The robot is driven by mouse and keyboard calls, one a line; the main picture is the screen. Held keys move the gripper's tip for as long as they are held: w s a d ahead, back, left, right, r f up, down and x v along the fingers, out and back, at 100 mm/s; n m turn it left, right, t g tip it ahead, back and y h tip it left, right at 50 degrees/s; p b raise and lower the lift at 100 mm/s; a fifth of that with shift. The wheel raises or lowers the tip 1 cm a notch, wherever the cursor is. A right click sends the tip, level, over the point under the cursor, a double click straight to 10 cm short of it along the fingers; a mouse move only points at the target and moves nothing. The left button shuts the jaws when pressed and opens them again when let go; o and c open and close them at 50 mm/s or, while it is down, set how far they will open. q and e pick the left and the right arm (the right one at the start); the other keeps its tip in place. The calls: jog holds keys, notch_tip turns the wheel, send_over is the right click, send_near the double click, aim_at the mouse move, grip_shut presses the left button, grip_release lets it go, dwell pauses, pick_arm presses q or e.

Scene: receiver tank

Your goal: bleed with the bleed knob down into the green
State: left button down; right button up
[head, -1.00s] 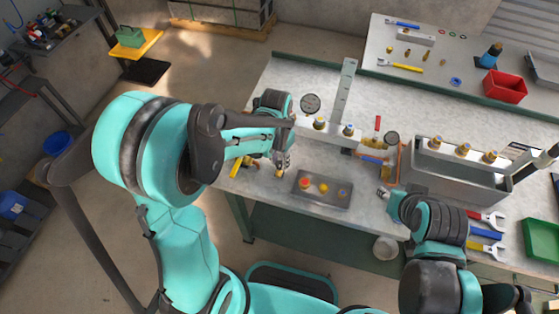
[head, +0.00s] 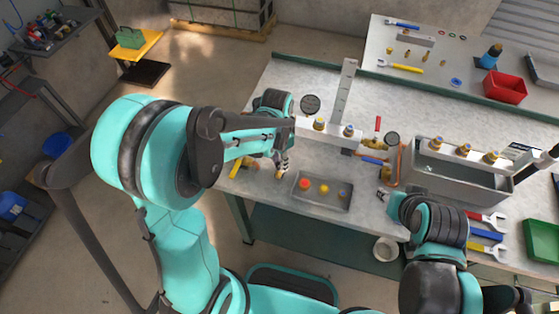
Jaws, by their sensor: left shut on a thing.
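My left gripper (head: 282,163) points down over the front left of the workbench (head: 262,215). It is shut on a small brass knob (head: 279,173), which I take to be the bleed knob; the fingers hide most of it. Round gauges show behind it (head: 310,104) and to the right (head: 392,138), but their faces are too dark and small to read, and no green band can be made out. My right gripper (head: 383,194) is low over the bench right of the button panel, away from the knob; its finger opening is unclear.
A pale manifold with brass knobs (head: 319,124) stands behind. A grey trough (head: 450,178) stands at the right. Wrenches (head: 487,232) and a green tray (head: 540,240) lie beyond my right arm.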

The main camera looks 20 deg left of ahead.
pick_arm(q)
jog(key=c, duration=1.3)
grip_release()
jog(key=shift+o, duration=0.2)
notch_tip(320, 180, up, 12)
jog(key=shift+w+a, duration=0.15)
jog(key=shift+a, duration=0.05)
jog(key=n+t+b, duration=0.2)
jog(key=n+t, duration=0.4)
send_near(277, 165)
jog(key=s+a+r, duration=0.3)
jog(key=s+r, duration=0.1)
jog(key=r, duration=0.1)
jog(key=shift+s+a+f+n+t, duration=0.2)
jog(key=shift+s+f+n+t, duration=0.3)
jog(key=shift+n+t, duration=0.2)
